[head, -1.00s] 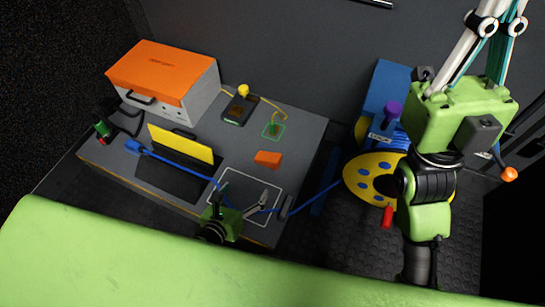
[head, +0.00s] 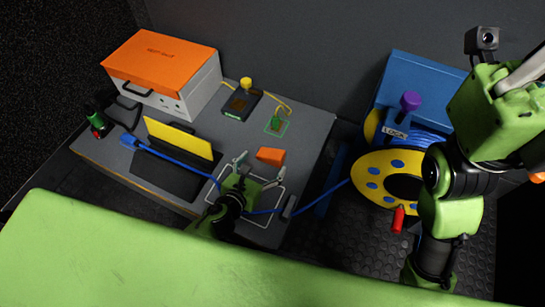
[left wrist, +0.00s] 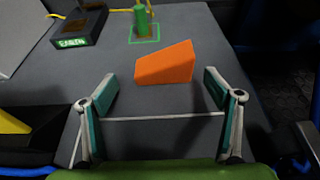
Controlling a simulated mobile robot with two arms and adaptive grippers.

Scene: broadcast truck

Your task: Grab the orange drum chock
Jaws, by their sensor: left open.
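The orange drum chock (head: 271,156) is a small wedge lying on the grey table top, just beyond the white outlined square. In the left wrist view the chock (left wrist: 165,64) lies ahead of the fingertips, roughly centred between them, with clear space before it. My left gripper (head: 259,171) is open and empty, low over the white outline, with its fingers toward the chock. Its two spread fingers also show in the left wrist view (left wrist: 160,86). My right arm stands at the right of the head view, and its gripper is out of the picture.
A green plug in a green outline (head: 276,124) and a small black box with a yellow knob (head: 241,102) stand behind the chock. A blue cable (head: 180,165) crosses the table's front. A yellow cable drum (head: 375,181) stands right of the table (head: 310,140).

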